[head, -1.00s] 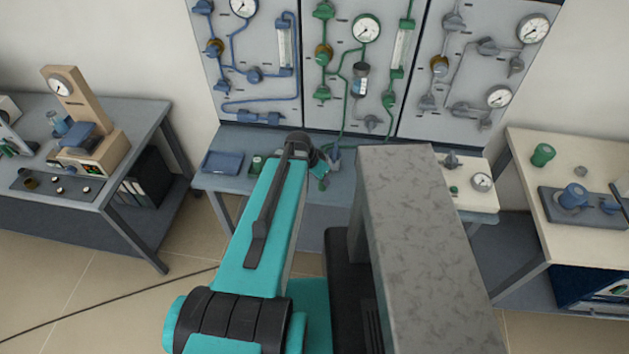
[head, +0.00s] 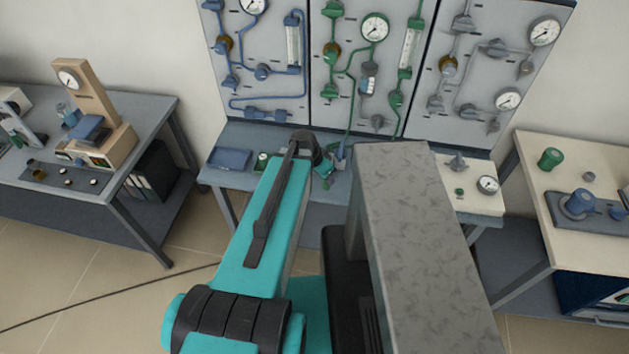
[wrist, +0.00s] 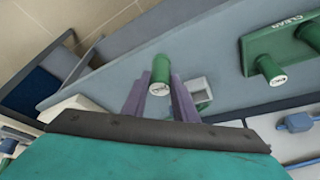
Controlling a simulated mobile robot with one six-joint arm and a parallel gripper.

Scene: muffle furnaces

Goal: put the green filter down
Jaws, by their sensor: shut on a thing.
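In the wrist view a green cylindrical filter (wrist: 160,70) with a white labelled end sits between the two purple-grey fingers of my gripper (wrist: 160,92). The gripper is shut on it, over the grey-blue bench top (wrist: 222,55). Whether the filter touches the bench I cannot tell. A green holder marked CLEAN (wrist: 285,42) stands to the right, apart from the held filter, with similar green cylinders (wrist: 271,69) at it. In the head view my arm hides most of the gripper and the held filter.
A small grey-white box (wrist: 200,90) is just right of the fingers. A blue tray (head: 230,159) lies at the bench's left end. Panels with pipes and gauges (head: 375,27) rise behind. Benches stand left (head: 120,165) and right (head: 590,165).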

